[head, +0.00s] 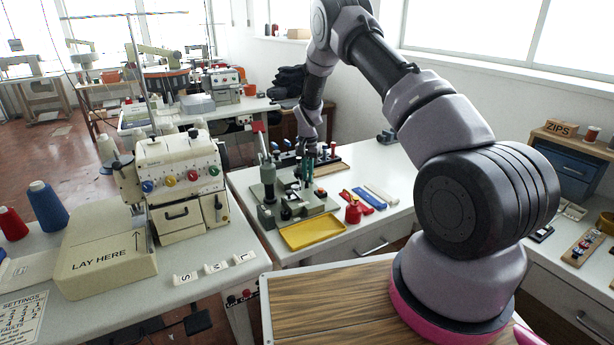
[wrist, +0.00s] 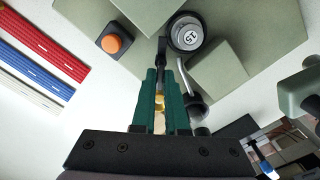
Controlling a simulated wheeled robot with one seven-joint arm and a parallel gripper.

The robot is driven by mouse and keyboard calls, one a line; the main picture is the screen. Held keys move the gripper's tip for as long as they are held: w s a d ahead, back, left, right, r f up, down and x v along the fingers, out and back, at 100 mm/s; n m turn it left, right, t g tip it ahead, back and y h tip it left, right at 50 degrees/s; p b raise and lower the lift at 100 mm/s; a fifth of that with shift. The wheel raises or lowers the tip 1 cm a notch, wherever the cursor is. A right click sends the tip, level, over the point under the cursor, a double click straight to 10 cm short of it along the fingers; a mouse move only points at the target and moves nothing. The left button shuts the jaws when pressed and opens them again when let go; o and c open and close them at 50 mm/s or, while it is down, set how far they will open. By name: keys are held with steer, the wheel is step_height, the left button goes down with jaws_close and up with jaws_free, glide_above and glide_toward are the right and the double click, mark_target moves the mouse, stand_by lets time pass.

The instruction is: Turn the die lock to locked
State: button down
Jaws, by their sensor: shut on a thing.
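My gripper (wrist: 160,85) has green fingers and is shut at the grey-green buttonhole machine (head: 288,192). A brass-coloured piece (wrist: 158,103) shows between the fingers. In the head view, my gripper (head: 306,180) points down over the machine, and the lever is too small to make out.
An orange button (wrist: 113,43) on a black block is near the lever. A curved metal bar (wrist: 186,76) is just right of the fingers. Red, blue and white strips (head: 369,197) lie to the right.

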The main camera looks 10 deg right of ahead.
steer(key=m, duration=0.3)
steer(key=shift+s+d+m, duration=0.15)
steer(key=shift+m, duration=0.25)
steer(key=shift+s+d+m, duration=0.1)
steer(key=shift+s+m, duration=0.1)
steer(key=shift+m, duration=1.8)
steer(key=c, duration=0.9)
jaws_free()
steer(key=shift+c, duration=0.2)
step_height(320, 180, up, 11)
steer(key=shift+f, duration=0.1)
